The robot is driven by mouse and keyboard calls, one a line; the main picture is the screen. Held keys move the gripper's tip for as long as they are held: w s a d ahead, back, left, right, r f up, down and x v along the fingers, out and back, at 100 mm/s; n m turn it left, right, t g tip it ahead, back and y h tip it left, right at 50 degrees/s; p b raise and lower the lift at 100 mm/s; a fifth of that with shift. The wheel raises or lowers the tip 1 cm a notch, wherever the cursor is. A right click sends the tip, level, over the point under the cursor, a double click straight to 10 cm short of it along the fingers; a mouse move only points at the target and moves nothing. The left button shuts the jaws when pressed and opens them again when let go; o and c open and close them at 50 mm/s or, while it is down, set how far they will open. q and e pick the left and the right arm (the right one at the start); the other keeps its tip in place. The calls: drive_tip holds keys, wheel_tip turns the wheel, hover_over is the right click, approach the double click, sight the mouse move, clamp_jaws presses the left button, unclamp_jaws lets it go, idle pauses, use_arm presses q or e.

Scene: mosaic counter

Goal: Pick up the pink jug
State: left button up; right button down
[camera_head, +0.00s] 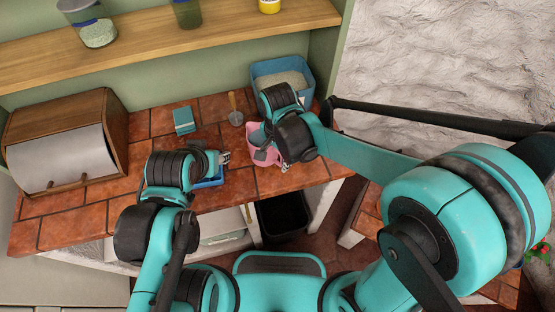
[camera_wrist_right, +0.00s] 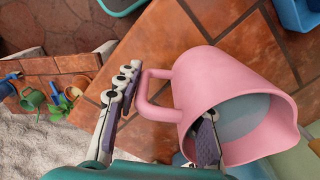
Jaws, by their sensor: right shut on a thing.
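The pink jug (camera_head: 258,152) is at the front right part of the tiled counter in the head view, partly hidden by my right arm. In the right wrist view the jug (camera_wrist_right: 230,75) shows large, with its open mouth facing the camera and its handle to the left. My right gripper (camera_wrist_right: 160,118) is shut on the jug, one finger beside the handle and the other at the mouth. In the head view my right gripper (camera_head: 272,146) is mostly hidden. My left gripper (camera_head: 224,158) is over the counter, left of the jug; its fingers are too small to judge.
A blue tray (camera_head: 212,182) lies beneath my left gripper. A blue tub (camera_head: 290,68) stands behind the jug. A trowel-like tool (camera_head: 235,112), a teal box (camera_head: 184,120) and a wooden bread box (camera_head: 62,150) are also on the counter. A shelf (camera_head: 150,42) runs above.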

use_arm(q)
wheel_tip(320, 180, up, 4)
drive_tip(key=p, duration=0.3)
use_arm(e)
drive_tip(key=s+d+r, duration=0.7)
drive_tip(key=s+d, duration=0.1)
drive_tip(key=shift+d+r, duration=0.25)
drive_tip(key=shift+r, duration=0.05)
drive_tip(key=c, duration=1.8)
unclamp_jaws()
clamp_jaws()
use_arm(q)
drive_tip(key=shift+f, duration=0.1)
use_arm(e)
drive_tip(key=shift+a, duration=0.1)
